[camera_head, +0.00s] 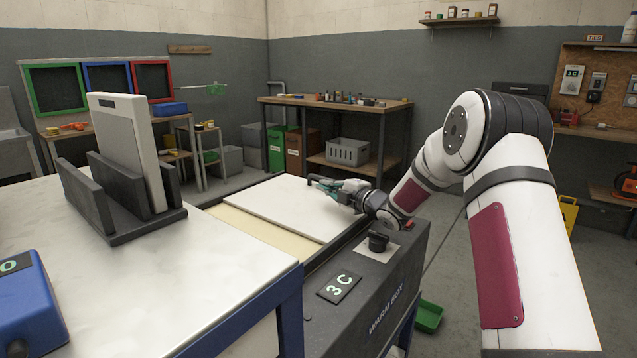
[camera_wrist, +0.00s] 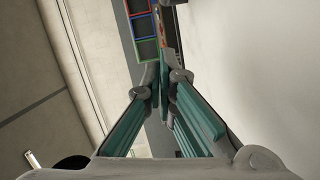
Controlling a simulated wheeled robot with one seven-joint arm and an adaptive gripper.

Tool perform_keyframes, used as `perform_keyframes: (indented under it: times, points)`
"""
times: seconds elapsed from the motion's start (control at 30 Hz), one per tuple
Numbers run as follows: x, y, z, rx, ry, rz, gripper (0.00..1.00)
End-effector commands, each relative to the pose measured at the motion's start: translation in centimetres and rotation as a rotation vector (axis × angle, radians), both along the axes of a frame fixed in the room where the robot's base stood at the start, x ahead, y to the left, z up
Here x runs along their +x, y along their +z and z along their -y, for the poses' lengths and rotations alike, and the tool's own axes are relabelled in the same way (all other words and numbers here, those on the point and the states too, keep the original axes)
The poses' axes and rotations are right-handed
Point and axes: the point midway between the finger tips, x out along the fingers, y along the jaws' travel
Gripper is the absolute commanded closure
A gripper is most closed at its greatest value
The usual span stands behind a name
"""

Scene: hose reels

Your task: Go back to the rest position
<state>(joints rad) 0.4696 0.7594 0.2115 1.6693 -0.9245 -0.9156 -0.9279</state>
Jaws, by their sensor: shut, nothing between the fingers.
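My gripper (camera_head: 318,184) is at the end of my white arm, just above the right part of the white lid panel (camera_head: 285,207) on the warm box (camera_head: 365,300). Its teal-padded fingers are shut with nothing between them. In the wrist view my gripper (camera_wrist: 163,75) points away from the camera, with its fingertips together. A pale surface fills the right of that view. I cannot tell whether the fingers touch the panel. The panel lies flat and leaves a pale strip of the box top showing on its left.
A white table (camera_head: 215,270) stands at the left, with a dark rack (camera_head: 122,222) holding an upright white board (camera_head: 128,140). A workbench (camera_head: 340,104) stands behind. Open floor lies to the right.

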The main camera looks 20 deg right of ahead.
Motion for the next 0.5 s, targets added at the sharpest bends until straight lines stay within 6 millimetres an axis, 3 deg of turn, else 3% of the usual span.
perform_keyframes:
  times: [0.2,0.5]
  points:
    - [-2.8,0.1,1.1,0.0,-0.001,-0.001,1.0]
    - [-3.5,0.6,1.3,0.0,-0.014,-0.017,1.0]
